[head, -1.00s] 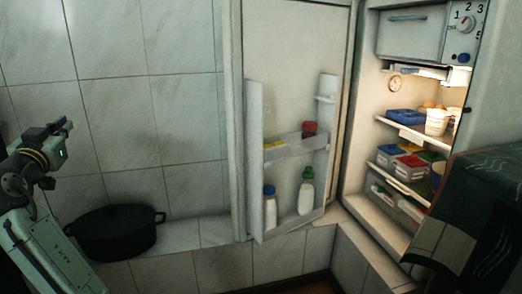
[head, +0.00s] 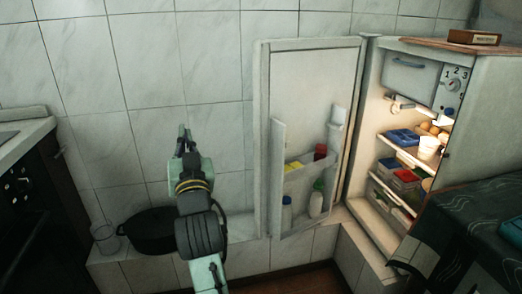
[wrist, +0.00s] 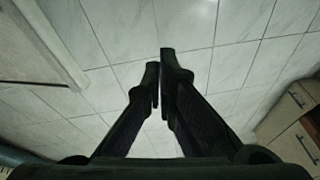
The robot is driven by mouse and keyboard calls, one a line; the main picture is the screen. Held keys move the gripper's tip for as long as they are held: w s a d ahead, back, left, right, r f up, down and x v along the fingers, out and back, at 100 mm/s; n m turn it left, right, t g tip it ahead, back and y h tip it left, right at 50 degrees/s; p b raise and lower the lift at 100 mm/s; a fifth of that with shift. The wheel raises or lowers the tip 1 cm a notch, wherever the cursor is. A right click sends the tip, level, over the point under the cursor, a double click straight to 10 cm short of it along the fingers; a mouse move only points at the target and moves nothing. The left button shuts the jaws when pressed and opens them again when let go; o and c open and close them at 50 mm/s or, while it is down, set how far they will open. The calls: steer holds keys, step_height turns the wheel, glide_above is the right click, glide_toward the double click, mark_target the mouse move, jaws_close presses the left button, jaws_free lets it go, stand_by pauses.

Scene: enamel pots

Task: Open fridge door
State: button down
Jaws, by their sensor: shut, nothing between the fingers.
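The fridge (head: 476,100) stands at the right of the head view with its lit inside showing. Its door (head: 300,95) is swung wide open to the left, near the tiled wall, with its inner shelves facing me. Bottles stand in the door's lower rack. My gripper (head: 184,135) is to the left of the door, apart from it, in front of the wall tiles. In the wrist view my gripper (wrist: 160,62) is shut and empty, with floor or wall tiles behind it. I cannot see the door's outer face or handle.
A black pot (head: 153,231) sits on the tiled ledge behind my arm, with a glass (head: 106,238) to its left. A stove (head: 25,180) is at the far left. A cloth-covered surface (head: 470,235) fills the lower right. A small box (head: 474,37) lies on the fridge top.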

steer(key=w+d+f+m+g+h+p, duration=0.1)
steer(key=w+d+f+m+h+p, duration=0.35)
steer(key=d, duration=0.55)
steer(key=w+d+f+m+h+p, duration=0.1)
steer(key=w+d+f+m+h, duration=0.1)
steer(key=d+f+m+h, duration=0.45)
steer(key=s+d+f+m+p, duration=0.1)
steer(key=s+d+f+m, duration=0.2)
steer(key=d+f+m, duration=0.7)
steer(key=shift+m+g, duration=0.4)
steer(key=shift+m, duration=0.3)
steer(key=shift+w+a+r+p, duration=0.15)
steer(key=shift+w+a+p, duration=0.4)
steer(key=shift+w, duration=1.7)
steer(key=shift+w+a+r+p, duration=0.15)
steer(key=shift+w+a+p, duration=0.45)
steer(key=shift+w, duration=1.6)
steer(key=shift+w+a+r+p, duration=0.2)
steer(key=shift+w+p, duration=0.6)
steer(key=shift+w, duration=1.45)
